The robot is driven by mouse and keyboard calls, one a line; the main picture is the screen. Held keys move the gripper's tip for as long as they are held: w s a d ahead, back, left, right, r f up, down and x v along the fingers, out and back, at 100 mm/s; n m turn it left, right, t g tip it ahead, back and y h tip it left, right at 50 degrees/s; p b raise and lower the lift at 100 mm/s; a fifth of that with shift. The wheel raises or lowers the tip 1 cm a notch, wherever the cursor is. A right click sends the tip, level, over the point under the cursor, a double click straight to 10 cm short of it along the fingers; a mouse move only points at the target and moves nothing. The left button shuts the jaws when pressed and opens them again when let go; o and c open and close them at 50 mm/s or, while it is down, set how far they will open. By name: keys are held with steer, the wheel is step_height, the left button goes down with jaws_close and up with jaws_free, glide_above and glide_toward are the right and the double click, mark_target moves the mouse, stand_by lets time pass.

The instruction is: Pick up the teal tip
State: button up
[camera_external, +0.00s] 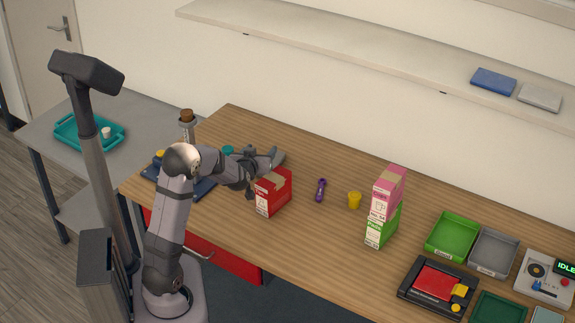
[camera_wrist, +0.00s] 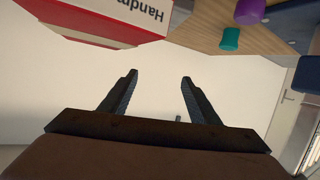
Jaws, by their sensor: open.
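A small teal piece, which looks like the teal tip (camera_external: 228,150), stands on the wooden table behind my forearm in the external view. In the wrist view the teal tip (camera_wrist: 230,38) is a short cylinder at the upper right, beyond and to the right of the fingers. My gripper (camera_external: 277,157) is above the table's back part, just behind the red carton (camera_external: 274,193). In the wrist view my gripper (camera_wrist: 158,76) has its fingers apart with nothing between them, facing the pale wall.
A purple cylinder (camera_wrist: 249,12) is close to the teal tip. The red carton's printed side (camera_wrist: 95,20) fills the wrist view's upper left. A dark blue tray (camera_external: 203,187) lies partly behind my arm. A purple tool (camera_external: 320,190), yellow cup (camera_external: 354,200) and pink-green cartons (camera_external: 384,208) stand rightward.

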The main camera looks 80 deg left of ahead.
mark_target(225, 149)
steer(key=s+a+f+g, duration=0.1)
steer(key=s+a+f, duration=0.1)
steer(key=s+a, duration=0.1)
steer(key=s+a+f+n+g, duration=0.1)
steer(key=s+a+f, duration=0.2)
steer(key=s, duration=0.1)
steer(key=s+a+f+n+g, duration=0.1)
steer(key=s+a+f, duration=0.2)
steer(key=a, duration=0.1)
steer(key=shift+s+a+y, duration=0.1)
steer(key=shift+s+y, duration=0.3)
steer(key=shift+p+x, duration=1.4)
steer(key=shift+x, duration=2.2)
steer(key=shift+c, duration=0.7)
steer(key=c, duration=1)
